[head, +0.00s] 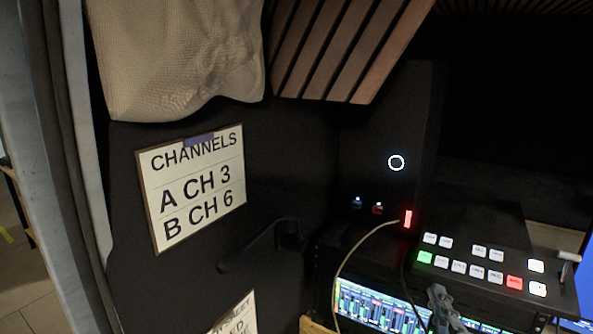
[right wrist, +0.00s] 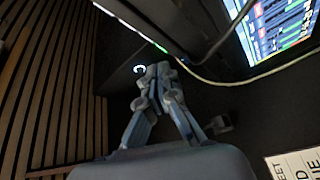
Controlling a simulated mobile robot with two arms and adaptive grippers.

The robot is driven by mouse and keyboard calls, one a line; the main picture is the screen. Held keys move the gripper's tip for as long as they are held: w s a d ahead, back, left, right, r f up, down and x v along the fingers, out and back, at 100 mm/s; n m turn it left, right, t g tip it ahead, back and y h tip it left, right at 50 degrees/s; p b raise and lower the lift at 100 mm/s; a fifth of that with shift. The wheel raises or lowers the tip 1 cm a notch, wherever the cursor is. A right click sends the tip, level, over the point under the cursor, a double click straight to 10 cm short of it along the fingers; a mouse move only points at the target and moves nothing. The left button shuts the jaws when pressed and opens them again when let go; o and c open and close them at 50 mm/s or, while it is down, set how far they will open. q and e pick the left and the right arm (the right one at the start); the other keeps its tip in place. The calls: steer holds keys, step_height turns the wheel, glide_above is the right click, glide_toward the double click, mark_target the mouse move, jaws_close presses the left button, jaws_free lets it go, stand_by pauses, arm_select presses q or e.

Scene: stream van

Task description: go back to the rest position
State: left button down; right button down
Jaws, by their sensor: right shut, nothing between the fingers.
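My right gripper (head: 437,292) shows at the bottom of the head view, in front of the lit meter screen and just below the button panel. Its grey fingers are together with nothing between them. In the right wrist view the same gripper (right wrist: 153,72) points away from the camera, its fingertips shut, with a dark surface and a small glowing ring behind them. I cannot tell whether it touches anything. My left gripper is in neither view.
A switcher panel (head: 485,265) with lit buttons sits above a meter screen (head: 372,305). A pale cable (head: 350,258) hangs left of the gripper. A channels sign (head: 193,187) and a black door handle (head: 255,245) are on the left. A beige cloth (head: 180,60) hangs above.

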steer(key=s+f+m+g+h, duration=0.1)
steer(key=s+f+m+g, duration=0.35)
steer(key=f, duration=0.45)
steer(key=s+f+m+g, duration=0.3)
steer(key=s+f+g, duration=0.15)
steer(key=f, duration=0.45)
steer(key=s+a+f+m+g+y, duration=0.1)
steer(key=s+a+f+g+y, duration=0.1)
steer(key=s+f+g, duration=0.45)
steer(key=s+a+f+m+g+y, duration=0.1)
steer(key=s+a+f, duration=0.2)
steer(key=s, duration=0.7)
step_height(320, 180, down, 26)
steer(key=s+g+b, duration=0.1)
steer(key=b, duration=0.1)
steer(key=s+d+f+g+b, duration=0.1)
steer(key=s+d+f, duration=0.2)
steer(key=s+f, duration=1.4)
step_height(320, 180, down, 2)
steer(key=shift+s+f, duration=0.2)
